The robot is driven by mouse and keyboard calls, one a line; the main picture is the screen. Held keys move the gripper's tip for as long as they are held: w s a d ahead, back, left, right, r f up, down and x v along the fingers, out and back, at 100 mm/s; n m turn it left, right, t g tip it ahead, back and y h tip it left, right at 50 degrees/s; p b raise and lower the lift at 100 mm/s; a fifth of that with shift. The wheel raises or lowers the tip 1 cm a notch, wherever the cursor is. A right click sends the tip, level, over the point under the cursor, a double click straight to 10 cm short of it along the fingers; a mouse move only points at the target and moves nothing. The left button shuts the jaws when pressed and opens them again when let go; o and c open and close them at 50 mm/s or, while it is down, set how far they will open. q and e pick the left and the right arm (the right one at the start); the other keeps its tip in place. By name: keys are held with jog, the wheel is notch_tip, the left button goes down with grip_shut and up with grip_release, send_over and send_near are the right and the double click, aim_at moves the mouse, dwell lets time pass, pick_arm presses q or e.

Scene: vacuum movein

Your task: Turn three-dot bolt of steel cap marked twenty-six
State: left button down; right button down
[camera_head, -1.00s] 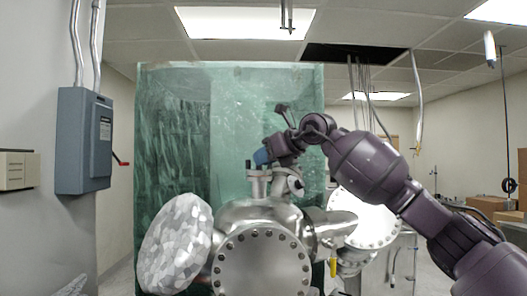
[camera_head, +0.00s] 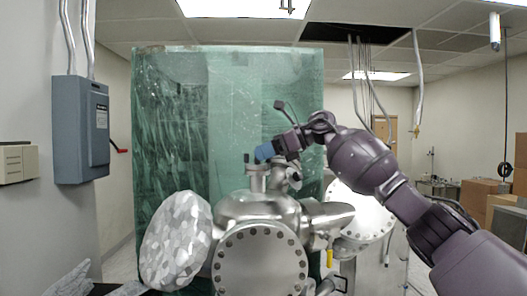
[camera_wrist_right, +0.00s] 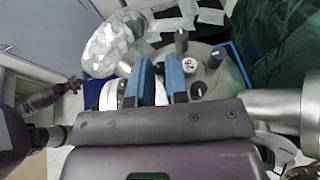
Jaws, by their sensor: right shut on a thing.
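The steel chamber (camera_head: 285,212) stands in the middle of the head view, with small upright ports on top. The marks and any number are too small to read. A purple arm shows at the left of the wrist view; its gripper is unclear.
A foil-wrapped port (camera_head: 176,242) sticks out left of the chamber, and a large bolted flange (camera_head: 261,264) faces me. A green translucent panel (camera_head: 228,110) stands behind. A grey switch box (camera_head: 82,130) hangs on the left wall. Cardboard boxes (camera_head: 478,200) are at the right.

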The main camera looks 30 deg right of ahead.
dwell(0.3)
jog(key=c, duration=1.2)
grip_release()
jog(key=shift+s, duration=0.1)
jog(key=shift+o, duration=0.5)
jog(key=shift+s+r, duration=0.1)
jog(key=shift+r, duration=0.15)
